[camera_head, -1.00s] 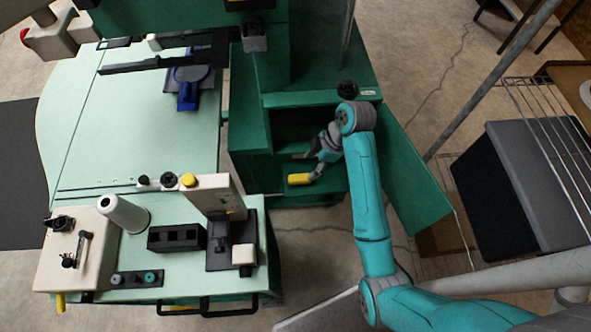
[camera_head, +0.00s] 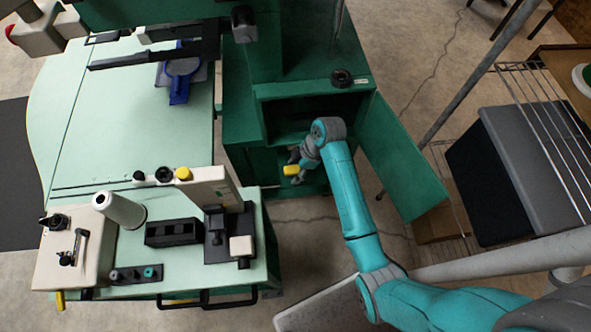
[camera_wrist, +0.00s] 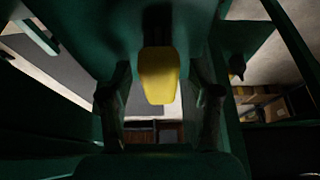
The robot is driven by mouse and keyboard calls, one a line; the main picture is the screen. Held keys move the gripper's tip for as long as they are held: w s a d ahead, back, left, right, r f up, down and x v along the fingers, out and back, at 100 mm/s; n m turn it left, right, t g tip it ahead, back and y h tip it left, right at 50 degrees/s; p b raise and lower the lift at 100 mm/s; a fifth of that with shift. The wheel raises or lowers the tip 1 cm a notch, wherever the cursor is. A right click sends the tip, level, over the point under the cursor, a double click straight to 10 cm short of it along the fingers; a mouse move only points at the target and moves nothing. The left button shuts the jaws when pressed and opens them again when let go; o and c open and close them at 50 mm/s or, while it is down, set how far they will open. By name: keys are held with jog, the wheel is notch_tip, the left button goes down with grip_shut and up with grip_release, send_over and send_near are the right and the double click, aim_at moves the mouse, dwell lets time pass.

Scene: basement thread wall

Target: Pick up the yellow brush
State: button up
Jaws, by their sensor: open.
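The yellow brush (camera_head: 291,170) is in the open lower compartment of the green cabinet (camera_head: 235,128). In the wrist view its yellow part (camera_wrist: 158,75) is in the upper middle, with a dark part above it against the green surface. My gripper (camera_head: 298,169) reaches into the compartment from the right, close to the brush. In the wrist view my gripper (camera_wrist: 160,108) is open, one dark finger on each side of the brush, with gaps between. Part of the brush is hidden in the head view, and I cannot tell how deep it lies between the fingers.
An open green door (camera_head: 400,165) stands right of my forearm. A pale green worktable (camera_head: 110,160) with a white thread cone (camera_head: 120,211) is at the left. A wire rack (camera_head: 530,90) and grey-topped black box (camera_head: 535,150) are at the right.

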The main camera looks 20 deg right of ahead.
aim_at(292, 169)
grip_shut()
jog(key=shift+r, duration=0.15)
jog(key=shift+r, duration=0.25)
notch_tip(292, 169, up, 3)
jog(key=s+a, duration=0.2)
jog(key=s, duration=0.6)
jog(key=s+a, duration=0.3)
jog(key=s, duration=0.6)
jog(key=shift+a+f, duration=0.15)
jog(key=shift+a, duration=0.1)
jog(key=shift+s, duration=0.1)
